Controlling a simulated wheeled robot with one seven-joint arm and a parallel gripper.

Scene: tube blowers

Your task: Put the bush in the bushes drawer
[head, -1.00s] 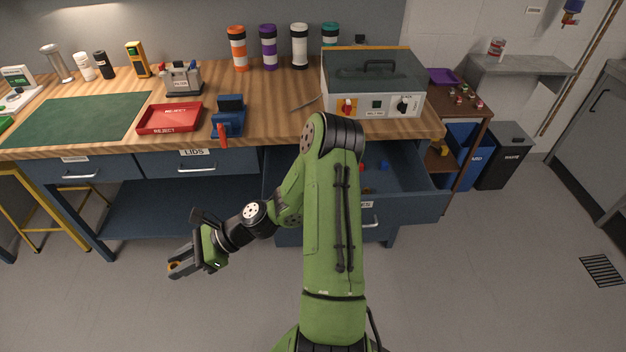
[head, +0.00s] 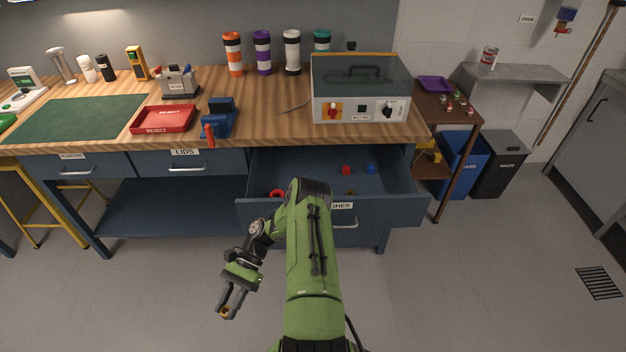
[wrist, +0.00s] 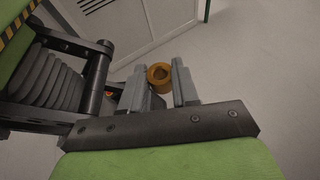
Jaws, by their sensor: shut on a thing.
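My gripper (head: 228,309) is low over the floor, in front of the workbench and left of my arm. It is shut on the bush (wrist: 160,77), a small orange-brown ring between the two fingers in the wrist view. The bush also shows at the fingertips in the head view (head: 224,313). The bushes drawer (head: 392,209) is pulled open under the right part of the bench, its label partly hidden by my arm. A red ring, a red block, a blue block and a small brownish piece lie inside it. My gripper is apart from the drawer, in front and to its left.
The lids drawer (head: 212,161) beside it is shut. A grey machine (head: 361,108) stands on the bench above the open drawer. A red reject tray (head: 165,119) and a blue vise (head: 219,121) stand further left. The floor in front is clear.

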